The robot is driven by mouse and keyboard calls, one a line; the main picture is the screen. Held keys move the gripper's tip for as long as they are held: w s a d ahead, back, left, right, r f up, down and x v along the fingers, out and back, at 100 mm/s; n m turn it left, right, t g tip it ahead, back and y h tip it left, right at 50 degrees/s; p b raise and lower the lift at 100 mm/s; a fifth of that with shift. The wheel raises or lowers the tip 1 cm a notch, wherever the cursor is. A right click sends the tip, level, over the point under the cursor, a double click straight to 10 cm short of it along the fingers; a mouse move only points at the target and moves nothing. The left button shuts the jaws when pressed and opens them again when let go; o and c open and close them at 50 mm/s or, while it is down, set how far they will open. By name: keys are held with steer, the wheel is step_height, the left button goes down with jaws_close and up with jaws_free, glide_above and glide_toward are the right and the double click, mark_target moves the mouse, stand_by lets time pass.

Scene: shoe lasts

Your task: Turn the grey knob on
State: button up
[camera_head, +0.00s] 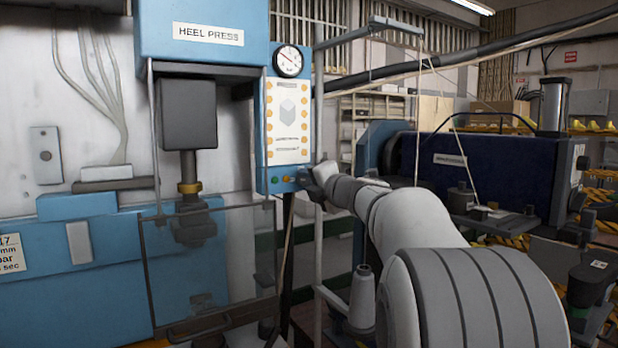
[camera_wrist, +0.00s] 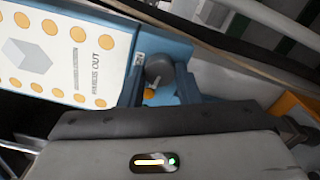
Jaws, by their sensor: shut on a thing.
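The grey knob (camera_wrist: 158,67) sits at the lower end of the blue control panel, and in the wrist view it shows between the fingers of my gripper (camera_wrist: 158,82). My gripper is shut on it. A small light-coloured pointer or edge shows below the knob's round face. In the head view my gripper (camera_head: 312,181) reaches the lower right corner of the heel press panel (camera_head: 264,140), and it hides the knob there. The knob's exact setting is hard to read.
A round gauge (camera_head: 288,61) tops the panel. A clear guard (camera_head: 210,262) stands at the lower left, and a dark blue machine (camera_head: 490,170) stands at the right.

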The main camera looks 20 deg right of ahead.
steer(key=shift+m+p, duration=7.15)
steer(key=shift+m, duration=0.95)
steer(key=shift+f, duration=0.1)
steer(key=o, duration=1)
